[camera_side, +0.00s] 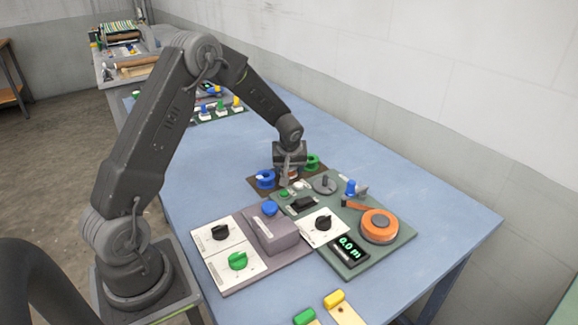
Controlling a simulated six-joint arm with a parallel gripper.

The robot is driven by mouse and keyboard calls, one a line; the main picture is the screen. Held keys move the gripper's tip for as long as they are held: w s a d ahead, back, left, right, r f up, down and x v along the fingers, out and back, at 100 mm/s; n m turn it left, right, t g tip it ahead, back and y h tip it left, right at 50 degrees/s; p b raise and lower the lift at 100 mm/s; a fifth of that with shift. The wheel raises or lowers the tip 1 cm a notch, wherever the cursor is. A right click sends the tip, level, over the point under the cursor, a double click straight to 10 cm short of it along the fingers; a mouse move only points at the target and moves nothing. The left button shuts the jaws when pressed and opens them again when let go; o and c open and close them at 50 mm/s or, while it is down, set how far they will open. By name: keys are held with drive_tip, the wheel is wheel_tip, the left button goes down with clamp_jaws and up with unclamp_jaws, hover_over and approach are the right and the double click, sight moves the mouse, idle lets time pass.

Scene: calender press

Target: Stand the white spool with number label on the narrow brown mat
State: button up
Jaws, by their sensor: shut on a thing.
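My gripper (289,178) points down over the dark brown mat (257,188), between a blue spool (265,179) and a green spool (312,162). It is shut on a small pale thing, which appears to be the white spool (294,174). The fingers cover most of it, and its number label cannot be read. I cannot tell whether its base touches the mat. The blue spool is on the left part of the mat and the green spool is on the right part.
A green panel (395,248) with an orange reel (380,225), knobs and a display lies just in front of the mat. A grey panel (290,255) with white knob plates is to its left. Small coloured pieces (221,106) stand behind. The blue table (440,205) is clear at right.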

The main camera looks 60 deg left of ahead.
drive_tip(key=o, duration=1.2)
wheel_tip(320, 180, up, 7)
idle(0.8)
